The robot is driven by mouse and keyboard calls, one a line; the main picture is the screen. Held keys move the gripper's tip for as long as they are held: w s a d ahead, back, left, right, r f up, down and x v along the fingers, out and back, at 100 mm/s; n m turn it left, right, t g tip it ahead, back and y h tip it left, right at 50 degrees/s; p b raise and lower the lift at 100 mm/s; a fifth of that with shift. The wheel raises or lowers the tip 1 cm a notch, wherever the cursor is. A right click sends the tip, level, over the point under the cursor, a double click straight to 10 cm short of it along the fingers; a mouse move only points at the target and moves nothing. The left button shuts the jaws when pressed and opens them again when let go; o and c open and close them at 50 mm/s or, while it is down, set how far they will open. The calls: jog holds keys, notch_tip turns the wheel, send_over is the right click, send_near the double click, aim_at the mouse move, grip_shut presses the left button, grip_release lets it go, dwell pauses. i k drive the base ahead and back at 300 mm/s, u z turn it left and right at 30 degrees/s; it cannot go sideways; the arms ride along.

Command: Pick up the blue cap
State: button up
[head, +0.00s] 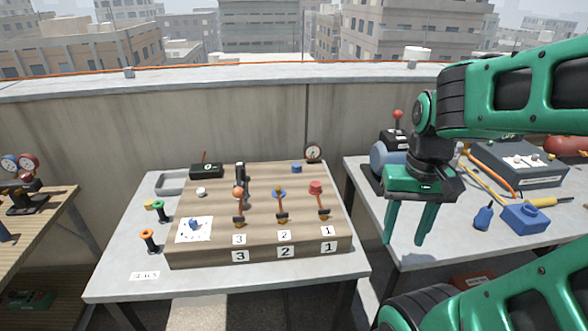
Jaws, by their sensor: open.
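A small blue cap-like piece (296,168) sits at the back right of the wooden board (210,252), left of a round dial gauge (313,152). Another small blue piece (194,224) lies on a white sheet (181,236) at the board's front left; its exact shape is too small to tell. My gripper (404,241) is open and empty, pointing down right of the board, over the near left edge of the right table. It is well apart from both blue pieces.
Three upright fittings stand on the board: orange-topped (238,192), blue-topped (279,192) and red-topped (316,187). A black tool stands behind the orange one. The right table (450,240) holds a blue box (525,218) and several tools. A parapet wall (110,130) runs behind.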

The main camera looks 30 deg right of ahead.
aim_at(296, 167)
jog(key=z, duration=1.9)
jog(key=k, duration=0.7)
jog(key=u, duration=1.35)
jog(key=i, duration=0.9)
jog(key=z, duration=0.05)
